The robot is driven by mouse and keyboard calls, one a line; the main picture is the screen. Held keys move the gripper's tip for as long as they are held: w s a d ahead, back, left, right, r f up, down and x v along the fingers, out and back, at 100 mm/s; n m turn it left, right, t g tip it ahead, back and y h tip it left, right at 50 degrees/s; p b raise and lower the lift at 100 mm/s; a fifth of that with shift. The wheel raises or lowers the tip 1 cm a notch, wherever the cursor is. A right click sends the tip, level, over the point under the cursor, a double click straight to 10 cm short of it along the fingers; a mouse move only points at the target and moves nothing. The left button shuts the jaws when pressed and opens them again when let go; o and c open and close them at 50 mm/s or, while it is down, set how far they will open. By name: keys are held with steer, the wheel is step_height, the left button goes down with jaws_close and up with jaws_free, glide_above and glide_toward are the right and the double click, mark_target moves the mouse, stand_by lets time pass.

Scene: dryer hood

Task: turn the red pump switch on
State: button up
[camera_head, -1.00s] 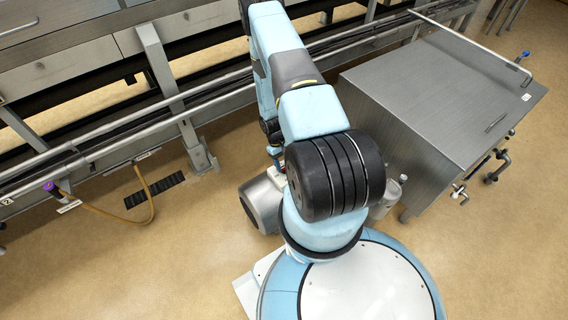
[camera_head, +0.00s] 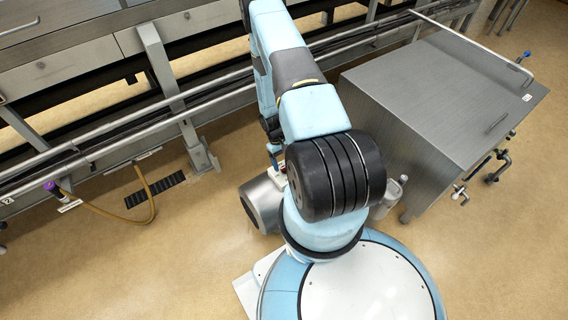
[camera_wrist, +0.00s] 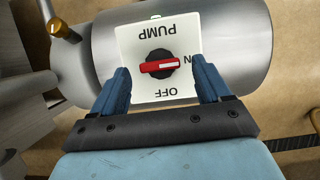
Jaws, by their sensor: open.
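The red pump switch (camera_wrist: 160,66) is a red bar handle on a black round knob. It sits on a white plate (camera_wrist: 133,45) marked PUMP, with the lettering upside down in the wrist view. The handle lies about level, and its white-marked end points right toward the partly hidden ON label; OFF is below. The plate is on a grey metal pump body (camera_wrist: 236,40). My gripper (camera_wrist: 161,74) is open, its two blue fingers on either side of the knob and apart from it.
An orange knob (camera_wrist: 62,29) on a metal fitting is left of the plate. In the head view a steel cabinet (camera_head: 440,90) stands right of my arm, and a rail frame (camera_head: 120,124) with a brown hose (camera_head: 148,190) is at the left. Floor left of the pump is open.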

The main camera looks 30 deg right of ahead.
steer(key=v, duration=1.2)
steer(key=shift+r, duration=0.35)
steer(key=shift+w, duration=0.15)
steer(key=w+a+r+t, duration=0.15)
steer(key=a+r, duration=0.25)
steer(key=r, duration=1.7)
steer(key=a+r+t, duration=0.3)
steer(key=r, duration=1.7)
steer(key=s+a+r+t, duration=0.2)
steer(key=s+a+r, duration=0.1)
steer(key=s+r, duration=0.3)
steer(key=s+a+r+t, duration=0.1)
steer(key=s+a+r, duration=0.3)
steer(key=r, duration=0.5)
steer(key=s+a+r+t, duration=0.1)
steer(key=s+r, duration=0.2)
steer(key=s, duration=0.4)
steer(key=s+a+r+t, duration=0.1)
steer(key=s+r, duration=0.2)
steer(key=s, duration=0.5)
steer(key=shift+a+m+t, duration=0.2)
steer(key=shift+m+t, duration=0.1)
steer(key=shift+t, duration=0.05)
steer(key=shift+c, duration=0.3)
